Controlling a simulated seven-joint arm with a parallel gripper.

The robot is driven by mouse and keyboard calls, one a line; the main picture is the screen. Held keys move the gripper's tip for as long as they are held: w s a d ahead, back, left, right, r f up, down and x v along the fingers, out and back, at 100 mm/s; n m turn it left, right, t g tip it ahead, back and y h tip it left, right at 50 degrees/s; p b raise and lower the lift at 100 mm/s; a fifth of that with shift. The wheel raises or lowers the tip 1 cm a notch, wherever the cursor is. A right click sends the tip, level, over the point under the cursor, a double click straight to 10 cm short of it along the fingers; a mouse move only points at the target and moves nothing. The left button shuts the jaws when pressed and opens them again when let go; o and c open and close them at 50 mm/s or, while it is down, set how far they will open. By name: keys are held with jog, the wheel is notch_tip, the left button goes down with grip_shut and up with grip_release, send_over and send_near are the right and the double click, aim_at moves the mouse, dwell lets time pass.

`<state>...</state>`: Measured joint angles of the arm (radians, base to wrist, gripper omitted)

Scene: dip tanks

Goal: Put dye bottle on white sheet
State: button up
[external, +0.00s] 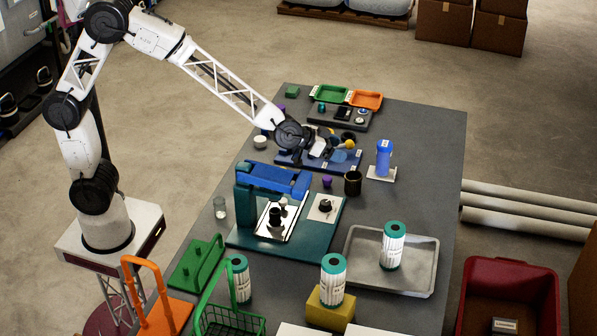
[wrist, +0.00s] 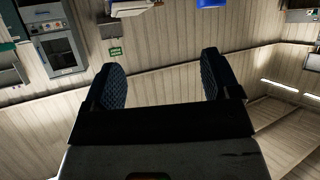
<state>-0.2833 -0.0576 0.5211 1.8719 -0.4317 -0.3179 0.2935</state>
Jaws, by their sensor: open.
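A blue bottle (external: 384,158) with a pale label, which looks like the dye bottle, stands upright on a small pale pad (external: 381,174) right of the table's middle. Two flat white pieces, a left one (external: 296,330) and a right one (external: 366,331), lie at the near table edge, cut off by the picture; I cannot tell which is the white sheet. My gripper (external: 322,146) is over the dark blue rack, left of the bottle and apart from it. In the wrist view my gripper (wrist: 168,80) is open, with nothing between its fingers.
A dark blue rack (external: 288,158) with several small round items lies under my gripper. A black cup (external: 352,183) stands in front of the bottle. A teal station (external: 250,235), a metal tray (external: 423,268) and white-and-teal cylinders (external: 333,279) fill the near table. The right table strip is clear.

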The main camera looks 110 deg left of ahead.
jog(key=s+d+r+m+g+h, duration=0.1)
jog(key=s+d+r, duration=0.1)
jog(key=s+d, duration=0.4)
jog(key=s+d+r+m+g+h, duration=0.1)
jog(key=s+d+r+h, duration=0.1)
jog(key=s+d, duration=0.4)
jog(key=s+d+r+m+g+h, duration=0.1)
jog(key=s+d+r+h, duration=0.1)
jog(key=s+d+r, duration=0.2)
jog(key=shift+s+d+r+m+g, duration=0.15)
jog(key=shift+s+d, duration=0.3)
jog(key=shift+s, duration=0.35)
jog(key=shift+s+d+f+m+g, duration=0.1)
jog(key=shift+s+d, duration=0.3)
jog(key=shift+s, duration=0.4)
jog(key=shift+s+d+r+m+g, duration=0.15)
jog(key=shift+s+d, duration=0.3)
jog(key=shift+s, duration=0.35)
jog(key=s+d+m+g, duration=0.1)
jog(key=s+d+g, duration=0.1)
jog(key=s, duration=1.1)
jog(key=s+d+f+m+g, duration=0.1)
jog(key=s+d+g, duration=0.2)
jog(key=s, duration=1.1)
jog(key=shift+s+d+h, duration=0.2)
jog(key=shift+d+h, duration=0.1)
jog(key=shift+d, duration=0.6)
